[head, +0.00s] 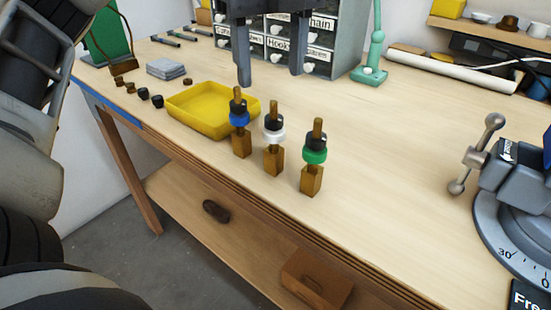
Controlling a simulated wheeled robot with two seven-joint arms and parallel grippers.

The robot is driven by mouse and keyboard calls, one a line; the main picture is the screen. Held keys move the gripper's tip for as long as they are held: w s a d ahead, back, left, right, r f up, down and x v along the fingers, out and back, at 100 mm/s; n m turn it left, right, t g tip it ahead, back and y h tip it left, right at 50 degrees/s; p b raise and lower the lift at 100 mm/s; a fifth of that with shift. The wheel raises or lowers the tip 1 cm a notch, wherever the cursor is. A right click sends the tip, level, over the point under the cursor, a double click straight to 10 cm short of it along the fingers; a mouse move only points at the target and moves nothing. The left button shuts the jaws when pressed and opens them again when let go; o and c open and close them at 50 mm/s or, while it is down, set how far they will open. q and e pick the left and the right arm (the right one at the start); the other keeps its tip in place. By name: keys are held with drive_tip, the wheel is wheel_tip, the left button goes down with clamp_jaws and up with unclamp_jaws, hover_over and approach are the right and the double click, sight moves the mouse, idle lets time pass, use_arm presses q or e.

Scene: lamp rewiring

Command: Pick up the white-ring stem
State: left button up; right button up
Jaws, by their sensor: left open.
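The white-ring stem (273,135) stands upright on the workbench, in the middle of a row of three. It has a brown top, a black collar, a white ring and a square brown base. The blue-ring stem (240,120) stands to its left and the green-ring stem (315,155) to its right. My left gripper (271,79) shows at the top centre, with its two fingers apart and pointing down. Nothing is between the fingers. In the picture they are above the white-ring stem and apart from it. My right gripper is not in view.
A yellow tray (205,127) lies just left of the stems. Small dark parts and a grey stack (166,68) are farther left. A labelled drawer cabinet (345,35) and a green lamp base (369,75) stand behind. A vise (520,190) is at right. The bench (405,165) between stems and vise is clear.

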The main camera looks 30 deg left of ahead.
sight(274, 118)
use_arm(q)
drive_tip(key=f, duration=1)
drive_tip(key=shift+w+f, duration=0.25)
drive_tip(key=shift+f, duration=0.15)
drive_tip(key=shift+c, duration=0.3)
drive_tip(key=shift+r, duration=0.1)
clamp_jaws()
